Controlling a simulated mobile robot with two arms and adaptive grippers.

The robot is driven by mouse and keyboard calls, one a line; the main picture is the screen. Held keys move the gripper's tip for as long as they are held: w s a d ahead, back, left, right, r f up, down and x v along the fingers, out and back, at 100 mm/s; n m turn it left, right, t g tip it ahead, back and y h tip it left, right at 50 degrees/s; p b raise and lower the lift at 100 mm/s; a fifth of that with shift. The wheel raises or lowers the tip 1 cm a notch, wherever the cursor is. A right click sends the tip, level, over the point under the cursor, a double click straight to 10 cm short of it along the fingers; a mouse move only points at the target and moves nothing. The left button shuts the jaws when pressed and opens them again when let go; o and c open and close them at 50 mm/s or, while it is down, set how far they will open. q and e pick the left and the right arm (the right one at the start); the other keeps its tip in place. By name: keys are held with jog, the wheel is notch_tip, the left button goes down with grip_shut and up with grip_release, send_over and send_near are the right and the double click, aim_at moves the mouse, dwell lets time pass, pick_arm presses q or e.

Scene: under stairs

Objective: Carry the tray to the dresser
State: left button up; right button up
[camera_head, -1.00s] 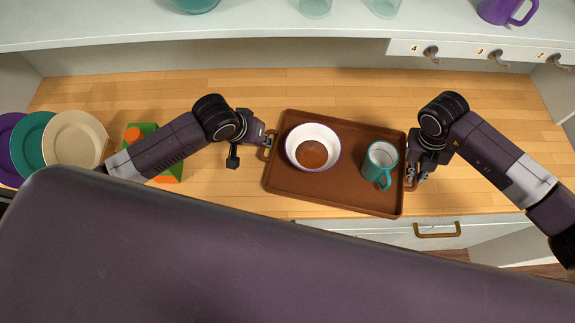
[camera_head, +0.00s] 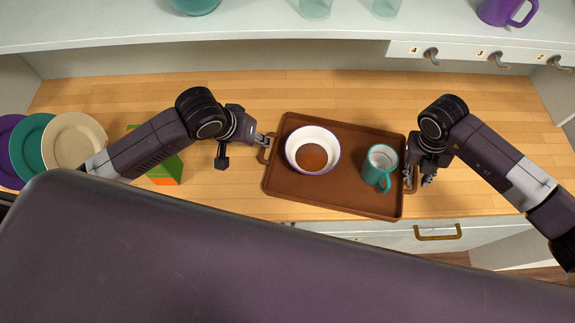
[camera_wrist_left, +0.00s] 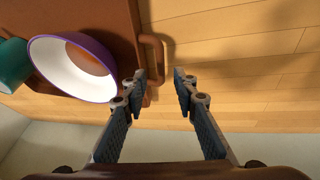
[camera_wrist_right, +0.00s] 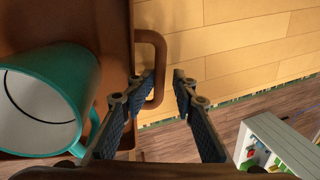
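The brown tray (camera_head: 330,190) lies on the wooden counter with a handle at each short end. It carries a white bowl with a purple rim (camera_head: 313,149) and brown contents, and a teal mug (camera_head: 379,168). My left gripper (camera_head: 266,141) is at the tray's left handle (camera_head: 265,154). In the left wrist view its fingers (camera_wrist_left: 158,78) are apart, with the handle beside one finger. My right gripper (camera_head: 408,178) is at the tray's right end. In the right wrist view its fingers (camera_wrist_right: 165,82) are apart, with the right handle (camera_wrist_right: 158,62) close to one finger and partly hidden.
Purple, teal and cream plates (camera_head: 75,142) stand at the far left. A green and orange object (camera_head: 165,172) is partly behind my left arm. A shelf (camera_head: 250,32) with glassware and a purple mug (camera_head: 505,12) runs along the back. Counter behind the tray is clear.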

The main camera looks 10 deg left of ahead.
jog(key=shift+a, duration=0.1)
jog(key=shift+r, duration=0.25)
pick_arm(q)
jog(key=v, duration=0.2)
jog(key=shift+s+a+r, duration=0.1)
jog(key=shift+s+r, duration=0.05)
jog(key=shift+r, duration=0.2)
pick_arm(e)
notch_tip(320, 180, up, 11)
jog(key=a, duration=0.2)
jog(key=shift+r, duration=0.15)
jog(key=shift+s+a, duration=0.1)
jog(key=shift+a, duration=0.05)
